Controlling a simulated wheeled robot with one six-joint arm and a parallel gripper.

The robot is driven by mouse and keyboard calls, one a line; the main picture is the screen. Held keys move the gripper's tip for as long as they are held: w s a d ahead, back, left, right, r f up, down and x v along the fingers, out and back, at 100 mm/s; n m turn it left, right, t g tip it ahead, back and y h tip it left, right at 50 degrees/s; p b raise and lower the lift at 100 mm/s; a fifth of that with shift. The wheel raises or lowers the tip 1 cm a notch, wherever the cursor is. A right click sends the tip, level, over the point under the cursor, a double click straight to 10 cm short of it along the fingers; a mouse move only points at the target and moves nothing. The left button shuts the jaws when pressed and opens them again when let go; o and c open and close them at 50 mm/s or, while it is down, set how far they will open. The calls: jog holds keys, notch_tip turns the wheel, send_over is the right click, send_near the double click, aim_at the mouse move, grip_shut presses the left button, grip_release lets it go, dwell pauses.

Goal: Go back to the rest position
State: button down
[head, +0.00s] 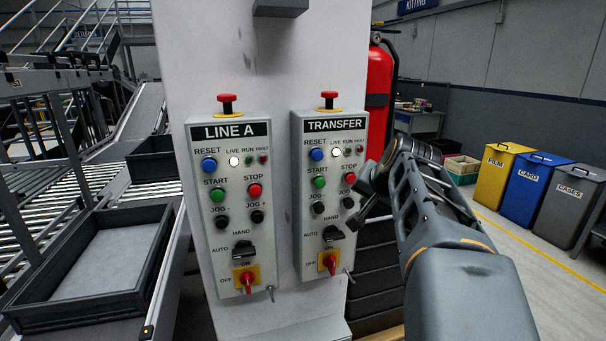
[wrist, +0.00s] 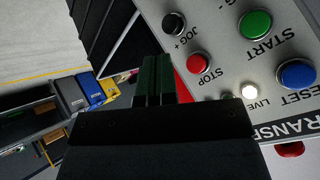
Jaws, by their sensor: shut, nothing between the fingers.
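My gripper (head: 366,182) is in front of the right edge of the grey TRANSFER panel (head: 303,235) in the head view. In the wrist view the two fingers (wrist: 158,78) lie together, shut and empty. They point past the panel's edge, close to the red STOP button (wrist: 198,63) and black JOG + button (wrist: 174,24); whether they touch anything cannot be told. The TRANSFER panel's white LIVE lamp (wrist: 249,91) is lit. The gripper partly covers the panel's right edge. The LINE A panel (head: 200,255) stands to its left, its LIVE lamp lit too.
Both panels sit on a pale column (head: 270,60). A red fire extinguisher (head: 379,75) hangs behind it. A roller conveyor with a dark tray (head: 150,290) is at the left. Yellow (head: 500,180), blue (head: 541,190) and grey (head: 572,205) bins stand at the right beyond open floor.

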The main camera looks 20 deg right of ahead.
jog(key=s+a+f+n+g, duration=0.3)
jog(key=a+f, duration=0.1)
jog(key=f, duration=0.6)
jog(key=s+a+f+n+g+y, duration=0.1)
jog(key=s+a+f+n, duration=0.2)
jog(key=a+f, duration=0.2)
jog(key=s+a+f+n+g+y, duration=0.1)
jog(key=s+a+f+n, duration=0.3)
jog(key=a, duration=0.7)
jog(key=shift+s+f+p, duration=0.15)
jog(key=shift+f+p, duration=0.25)
jog(key=shift+f, duration=0.35)
